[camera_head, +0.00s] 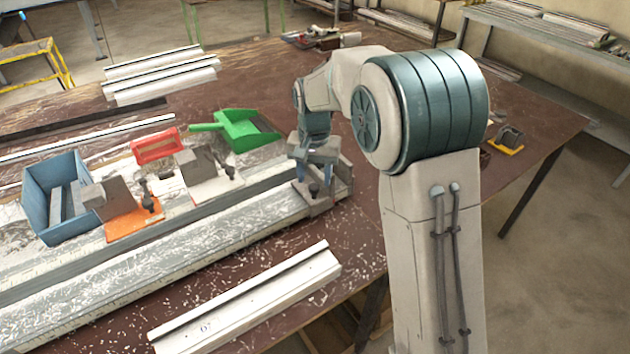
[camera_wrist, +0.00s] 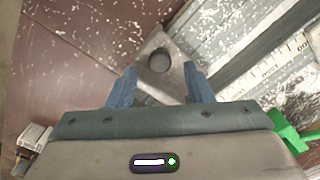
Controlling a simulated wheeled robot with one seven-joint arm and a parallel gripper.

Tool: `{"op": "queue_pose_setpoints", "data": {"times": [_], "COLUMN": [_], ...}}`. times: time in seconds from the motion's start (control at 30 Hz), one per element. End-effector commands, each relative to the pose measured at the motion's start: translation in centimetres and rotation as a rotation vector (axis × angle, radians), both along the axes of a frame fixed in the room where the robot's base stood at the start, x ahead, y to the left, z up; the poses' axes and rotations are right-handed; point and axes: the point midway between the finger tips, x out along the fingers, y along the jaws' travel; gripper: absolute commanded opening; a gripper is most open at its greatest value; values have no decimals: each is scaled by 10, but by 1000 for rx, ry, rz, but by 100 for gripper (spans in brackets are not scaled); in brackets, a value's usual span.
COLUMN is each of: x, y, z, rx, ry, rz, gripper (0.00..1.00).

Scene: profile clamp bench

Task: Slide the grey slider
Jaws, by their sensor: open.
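The grey slider (camera_head: 318,203) sits at the right end of the long pale rail (camera_head: 150,262) and has a dark knob on it. In the wrist view the grey slider (camera_wrist: 152,46) shows as a grey plate with a round dark knob, ahead of my fingers. My gripper (camera_head: 315,172) is above it and partly covers it in the head view. In the wrist view my gripper (camera_wrist: 160,78) is open, its two blue fingers apart with nothing between their pads that I can make out. I cannot tell whether they touch the slider.
An orange-based clamp (camera_head: 135,222) and a pale-based clamp (camera_head: 207,185) stand along the rail. Behind are a blue bin (camera_head: 38,205), a red tray (camera_head: 153,148) and a green dustpan (camera_head: 242,130). A loose profile (camera_head: 250,303) lies in front. White shavings are scattered around.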

Motion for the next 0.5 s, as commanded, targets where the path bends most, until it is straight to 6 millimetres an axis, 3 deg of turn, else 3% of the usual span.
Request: {"op": "queue_pose_setpoints", "data": {"times": [0.2,0.5], "x": [0,0], "y": [0,0], "z": [-22,-26], "rx": [0,0], "ry": [1,1], "rz": [1,1], "gripper": [47,47]}}
